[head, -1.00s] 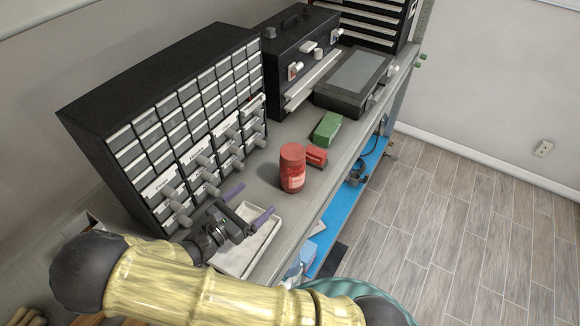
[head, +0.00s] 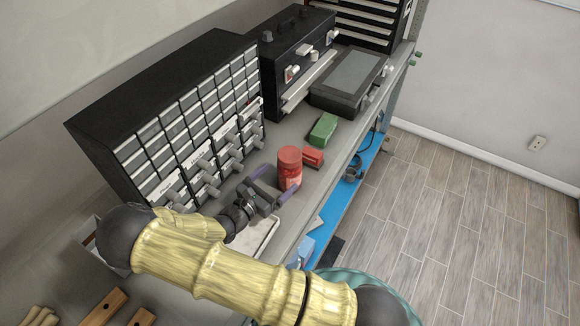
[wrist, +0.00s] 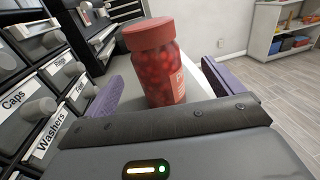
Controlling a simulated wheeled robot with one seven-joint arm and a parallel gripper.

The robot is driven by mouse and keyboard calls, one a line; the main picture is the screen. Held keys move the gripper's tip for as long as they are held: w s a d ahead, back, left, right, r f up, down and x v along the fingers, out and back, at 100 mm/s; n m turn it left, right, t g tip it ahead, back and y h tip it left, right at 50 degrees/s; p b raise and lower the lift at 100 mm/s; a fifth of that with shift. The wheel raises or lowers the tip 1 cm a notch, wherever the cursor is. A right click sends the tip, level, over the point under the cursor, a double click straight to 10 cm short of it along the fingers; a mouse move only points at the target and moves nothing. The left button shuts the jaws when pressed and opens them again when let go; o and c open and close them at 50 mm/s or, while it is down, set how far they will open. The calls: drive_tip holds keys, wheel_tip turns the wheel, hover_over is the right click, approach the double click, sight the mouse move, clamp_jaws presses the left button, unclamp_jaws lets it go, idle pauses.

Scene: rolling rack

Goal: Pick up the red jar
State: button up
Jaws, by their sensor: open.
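The red jar (head: 290,168) stands upright on the grey bench top, with a red lid and a pale label. It also shows in the wrist view (wrist: 158,70), ahead of the palm and between the two purple fingers. My gripper (head: 272,186) is open and empty. In the head view its fingers point at the jar, one on the left side and one towards the front edge. I cannot tell whether either finger touches the jar.
A drawer cabinet (head: 190,120) with knobs stands close on the left. A red block (head: 313,157) and a green block (head: 323,130) lie behind the jar. A white tray (head: 262,240) lies under my gripper. A black case (head: 348,82) stands farther back.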

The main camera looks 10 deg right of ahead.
sight(283, 173)
drive_tip(key=shift+w+d+r, duration=0.2)
drive_tip(key=shift+w+d, duration=0.25)
drive_tip(key=shift+d, duration=0.15)
drive_tip(key=shift+w+d+f, duration=0.2)
drive_tip(key=shift+w+d+r+p, duration=0.15)
drive_tip(key=shift+w+d+p, duration=0.25)
drive_tip(key=shift+p, duration=0.35)
drive_tip(key=p+x, duration=0.1)
drive_tip(key=x, duration=0.1)
drive_tip(key=p+x, duration=0.1)
drive_tip(key=p, duration=0.1)
drive_tip(key=shift+w+d+f, duration=0.2)
drive_tip(key=shift+w, duration=0.15)
drive_tip(key=shift+d+f, duration=0.1)
drive_tip(key=shift+d, duration=0.05)
drive_tip(key=shift+w, duration=0.1)
drive_tip(key=c, duration=1.3)
